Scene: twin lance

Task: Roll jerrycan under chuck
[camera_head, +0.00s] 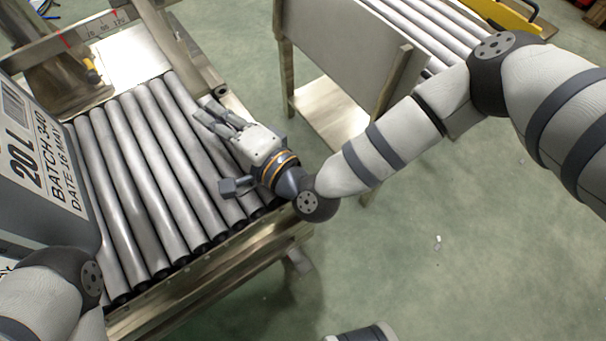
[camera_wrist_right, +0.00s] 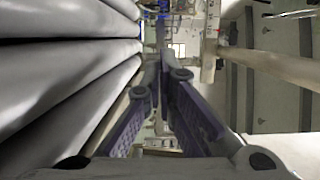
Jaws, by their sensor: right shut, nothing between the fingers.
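The grey jerrycan (camera_head: 60,220) stands on the roller conveyor (camera_head: 150,200) at the far left of the head view, partly cut off by the frame edge. Its white label reads 20 L. My right gripper (camera_head: 208,116) is shut and empty, above the rollers near the conveyor's right side, clearly apart from the jerrycan. Its closed fingers (camera_wrist_right: 160,70) also show in the right wrist view, beside the rollers. My left arm shows at the lower left by the jerrycan, but its gripper is not visible. I cannot make out the chuck for certain.
A flat metal plate (camera_head: 130,58) and a scale bar (camera_head: 100,26) lie at the conveyor's far end. A metal side rail (camera_head: 210,284) borders the near end. Another roller stand (camera_head: 345,55) is at the back right.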

